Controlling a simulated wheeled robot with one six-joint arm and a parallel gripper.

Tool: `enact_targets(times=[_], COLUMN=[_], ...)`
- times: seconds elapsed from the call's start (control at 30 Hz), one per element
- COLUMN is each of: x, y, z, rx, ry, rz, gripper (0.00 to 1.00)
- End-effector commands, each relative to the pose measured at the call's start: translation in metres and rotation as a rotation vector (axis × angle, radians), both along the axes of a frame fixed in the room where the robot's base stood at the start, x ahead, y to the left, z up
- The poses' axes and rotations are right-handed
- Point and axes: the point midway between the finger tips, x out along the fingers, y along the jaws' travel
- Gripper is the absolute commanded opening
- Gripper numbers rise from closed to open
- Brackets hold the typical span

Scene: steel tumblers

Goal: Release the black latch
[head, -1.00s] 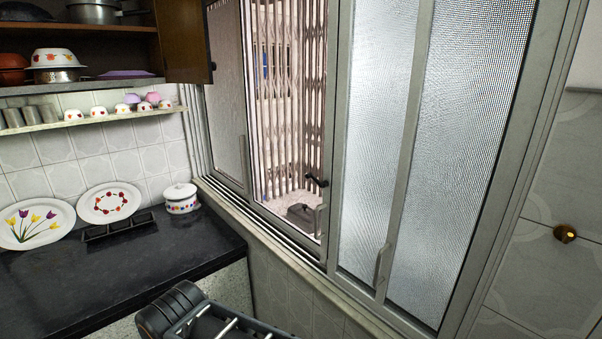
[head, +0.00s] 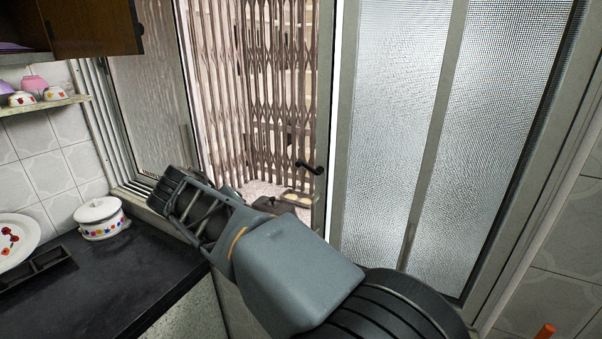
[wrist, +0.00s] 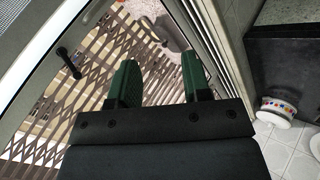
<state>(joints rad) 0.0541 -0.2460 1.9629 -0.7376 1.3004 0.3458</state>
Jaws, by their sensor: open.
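The black latch (head: 309,168) is a small dark handle on the window frame's upright beside the open gap. In the wrist view the latch (wrist: 68,62) shows at the upper left, to the left of both fingers and apart from them. My gripper (wrist: 158,78) is open, with two green-padded fingers and nothing between them. In the head view my grey arm reaches from the lower right toward the window, left of the latch; the fingertips are not clear there.
Textured glass panes (head: 395,130) stand right of the latch. A folding metal grille (head: 265,90) is behind the gap. A black counter (head: 75,290) with a white lidded pot (head: 100,220) lies at left. A cabinet door (head: 95,28) hangs at upper left.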

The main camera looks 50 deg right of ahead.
Motion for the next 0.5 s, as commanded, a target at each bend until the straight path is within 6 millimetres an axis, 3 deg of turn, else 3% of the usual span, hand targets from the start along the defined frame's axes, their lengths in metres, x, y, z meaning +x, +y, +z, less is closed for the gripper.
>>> enact_targets(times=[0.1,0.2,0.33,0.5], x=[0.025,0.038,0.049,0.051], y=[-0.042,-0.065,-0.080,-0.096], z=[0.024,0.048,0.070,0.082], rx=[-0.233,-0.398,-0.548,-0.628], ry=[-0.011,-0.041,-0.081,-0.110], rz=[-0.162,-0.277,-0.374,-0.426], gripper=[0.44,0.44,0.44,0.44])
